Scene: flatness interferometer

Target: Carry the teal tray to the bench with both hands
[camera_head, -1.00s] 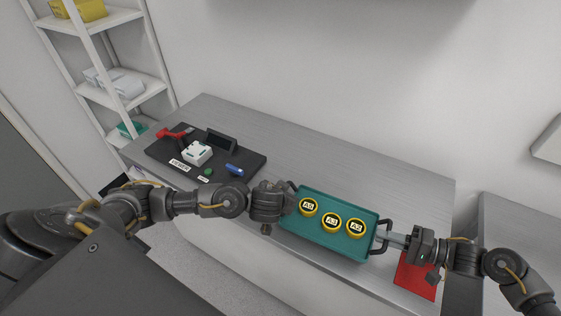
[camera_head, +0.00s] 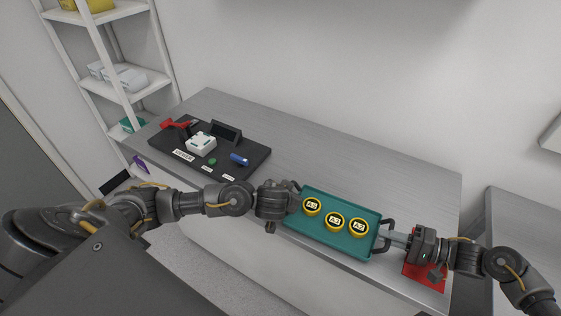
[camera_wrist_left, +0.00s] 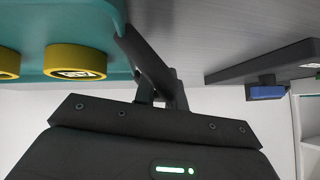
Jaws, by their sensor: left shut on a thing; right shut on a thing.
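The teal tray (camera_head: 330,240) is at the front of the grey bench (camera_head: 330,155) in the head view, with three yellow-rimmed round pieces (camera_head: 335,221) on it, marked with labels such as A2 and A3. My right gripper (camera_head: 394,238) is shut on the dark handle at the tray's right end. My left gripper (camera_head: 292,200) is at the tray's left end; its fingers are mostly hidden in the head view. The left wrist view shows it shut at the dark handle (camera_wrist_left: 150,65) beside the teal tray wall (camera_wrist_left: 80,35). I cannot tell whether the tray touches the bench top.
A black board (camera_head: 255,160) with a white block (camera_head: 201,143), a red part (camera_head: 175,125) and a blue part (camera_head: 239,159) lies on the bench's left. A red sheet (camera_head: 428,280) lies under my right gripper. White shelves (camera_head: 140,85) stand at left. The bench's back middle is clear.

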